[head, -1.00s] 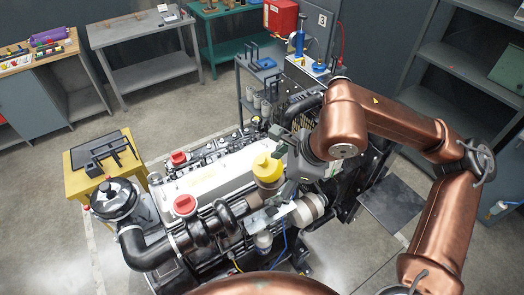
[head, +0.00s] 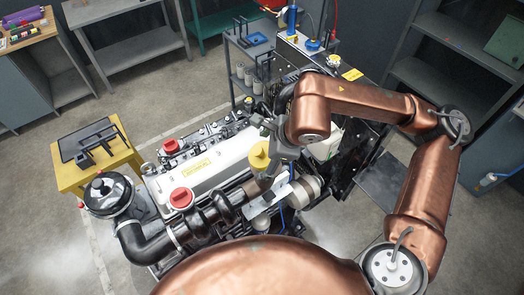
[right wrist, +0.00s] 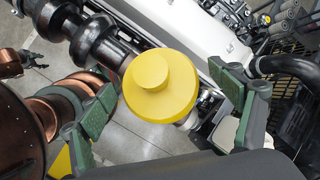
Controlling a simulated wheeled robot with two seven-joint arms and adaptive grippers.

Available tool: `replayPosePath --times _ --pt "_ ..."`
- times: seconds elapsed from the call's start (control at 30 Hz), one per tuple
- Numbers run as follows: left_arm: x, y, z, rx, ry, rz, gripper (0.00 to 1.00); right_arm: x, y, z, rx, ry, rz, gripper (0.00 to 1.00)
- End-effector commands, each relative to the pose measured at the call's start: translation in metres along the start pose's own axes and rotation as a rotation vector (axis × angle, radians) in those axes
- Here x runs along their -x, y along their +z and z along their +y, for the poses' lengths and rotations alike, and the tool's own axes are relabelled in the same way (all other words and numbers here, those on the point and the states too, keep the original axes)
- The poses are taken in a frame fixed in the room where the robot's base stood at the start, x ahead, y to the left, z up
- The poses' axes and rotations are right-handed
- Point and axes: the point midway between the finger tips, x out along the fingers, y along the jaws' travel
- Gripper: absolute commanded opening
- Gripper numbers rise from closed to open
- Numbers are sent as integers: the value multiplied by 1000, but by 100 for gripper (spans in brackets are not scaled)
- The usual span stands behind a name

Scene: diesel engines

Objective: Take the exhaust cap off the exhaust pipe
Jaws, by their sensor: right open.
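The yellow exhaust cap (head: 259,156) sits on top of the exhaust pipe at the right end of the engine's white cover. Seen from above, it is a round yellow disc (right wrist: 160,86) with a raised centre. The pipe's brown part (head: 256,187) shows below it; its top is hidden by the cap. My right gripper (head: 272,138) is at the cap, partly hidden by its wrist. In the right wrist view its open fingers (right wrist: 168,90) stand on either side of the cap, with a gap on the right side.
The engine's white cover (head: 205,166) carries red caps (head: 181,198) on its left. A black air filter (head: 106,192) and black hoses stand nearby. A yellow stand (head: 75,180) is left of the engine. A grey cart (head: 247,68) stands behind.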

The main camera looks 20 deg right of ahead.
Motion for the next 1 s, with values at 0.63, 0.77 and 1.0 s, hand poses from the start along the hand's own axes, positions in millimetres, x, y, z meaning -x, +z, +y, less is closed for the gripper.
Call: replayPosePath --times 0.63,0.77,1.0 --pt "1 -8 -1 -2 -1 11 40 -8 1 0 2 0 -2 62" --pt "1 -7 -1 -2 -1 8 40 -8 1 0 2 0 -1 53" --pt "1 -8 -1 -2 -1 10 40 -8 1 0 2 0 -1 39"
